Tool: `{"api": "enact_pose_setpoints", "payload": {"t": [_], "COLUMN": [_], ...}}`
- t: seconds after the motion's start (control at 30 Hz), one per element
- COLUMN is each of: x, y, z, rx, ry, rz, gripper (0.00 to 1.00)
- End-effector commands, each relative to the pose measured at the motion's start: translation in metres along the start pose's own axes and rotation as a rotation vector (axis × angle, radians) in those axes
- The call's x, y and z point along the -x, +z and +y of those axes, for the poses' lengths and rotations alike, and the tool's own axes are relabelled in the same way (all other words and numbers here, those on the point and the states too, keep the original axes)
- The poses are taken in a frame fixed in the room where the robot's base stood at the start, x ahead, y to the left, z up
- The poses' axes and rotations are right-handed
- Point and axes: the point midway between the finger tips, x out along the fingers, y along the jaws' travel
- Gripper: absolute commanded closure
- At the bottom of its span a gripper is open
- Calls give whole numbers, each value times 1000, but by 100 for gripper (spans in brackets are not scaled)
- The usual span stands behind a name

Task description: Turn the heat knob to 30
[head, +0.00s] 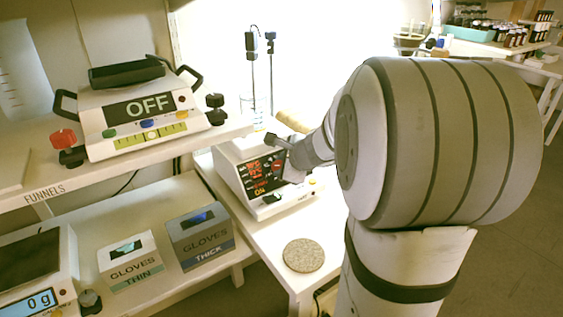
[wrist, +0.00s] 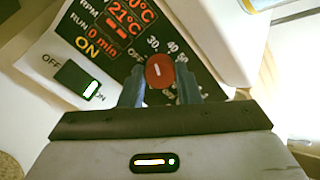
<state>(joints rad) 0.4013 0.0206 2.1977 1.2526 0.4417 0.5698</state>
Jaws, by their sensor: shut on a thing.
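The red heat knob (wrist: 159,71) is on the dark front panel of the hotplate stirrer (wrist: 228,38), seen in the wrist view. My gripper (wrist: 162,84) has its two blue-grey fingers on either side of the knob, shut on it. The knob has a short white mark; which number it points to is hard to tell. Scale numbers 30, 40 and 50 show above and right of the knob, with OFF to the upper left. In the head view the stirrer (head: 232,165) stands on a white bench, and my wrist partly hides its panel.
The stirrer's display reads 21°C, 0 min and ON; its switch (wrist: 78,84) is lit green. A beaker (head: 250,108) stands on its top. A round cork-like mat (head: 304,255) lies on the bench in front. Glove boxes (head: 200,238) and a balance (head: 38,270) are on the left.

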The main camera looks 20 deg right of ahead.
Motion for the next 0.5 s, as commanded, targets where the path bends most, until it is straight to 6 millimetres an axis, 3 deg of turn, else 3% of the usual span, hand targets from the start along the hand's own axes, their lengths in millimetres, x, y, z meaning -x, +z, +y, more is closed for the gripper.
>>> {"api": "enact_pose_setpoints", "payload": {"t": [0.5], "x": [0], "y": [-1], "z": [1], "rx": [-93], "ry": [3], "rz": [2], "gripper": [93]}}
